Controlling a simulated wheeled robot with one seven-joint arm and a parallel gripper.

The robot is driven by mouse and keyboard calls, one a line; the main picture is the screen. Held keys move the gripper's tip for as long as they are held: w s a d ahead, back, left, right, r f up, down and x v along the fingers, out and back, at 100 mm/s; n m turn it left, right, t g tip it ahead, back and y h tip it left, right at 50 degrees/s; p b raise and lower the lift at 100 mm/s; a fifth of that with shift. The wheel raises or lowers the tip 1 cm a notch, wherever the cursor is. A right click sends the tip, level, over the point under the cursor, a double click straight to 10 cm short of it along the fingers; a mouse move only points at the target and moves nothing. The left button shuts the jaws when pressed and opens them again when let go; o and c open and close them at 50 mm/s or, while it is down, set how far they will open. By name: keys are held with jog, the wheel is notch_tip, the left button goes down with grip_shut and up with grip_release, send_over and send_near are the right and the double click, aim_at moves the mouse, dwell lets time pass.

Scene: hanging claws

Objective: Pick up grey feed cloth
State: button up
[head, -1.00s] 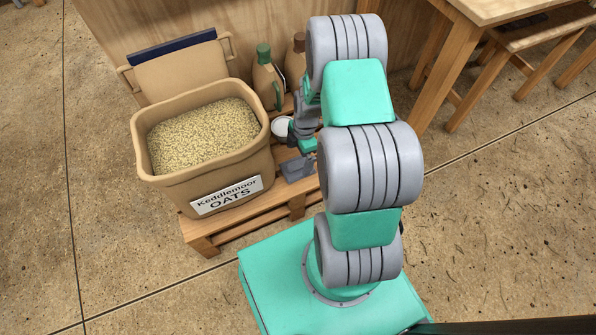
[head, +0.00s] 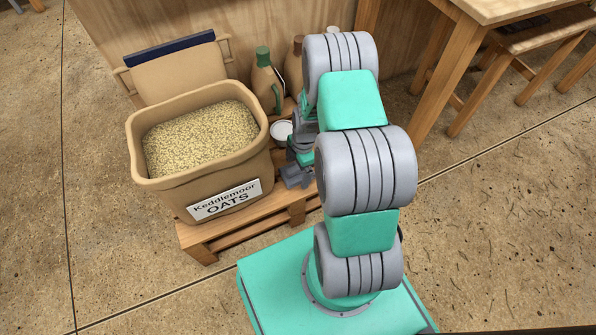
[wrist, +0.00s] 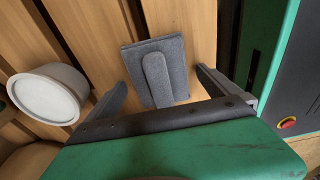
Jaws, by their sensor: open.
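The grey feed cloth (wrist: 175,62) lies folded on the wooden slats in the wrist view, with a rounded strap-like flap on its top. My gripper (wrist: 161,79) is open, its two dark fingers apart, one to the left and one to the right of the cloth's near end. Nothing is held. I cannot tell whether the fingers touch the cloth. In the head view my gripper (head: 297,158) is low over the pallet, partly hidden by my arm. The grey patch below it there is too small to separate cloth from finger.
A large tan oats bin (head: 165,187) stands on the wooden pallet (head: 235,228), left of my gripper. A white tub (head: 281,131), also in the wrist view (wrist: 45,93), stands close by. Jugs (head: 266,82) are behind. A wooden table (head: 470,25) is at the upper right.

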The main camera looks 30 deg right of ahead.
aim_at(297, 167)
jog(key=c, duration=1.4)
notch_tip(297, 167, up, 10)
jog(key=p, duration=0.4)
jog(key=shift+r, duration=0.25)
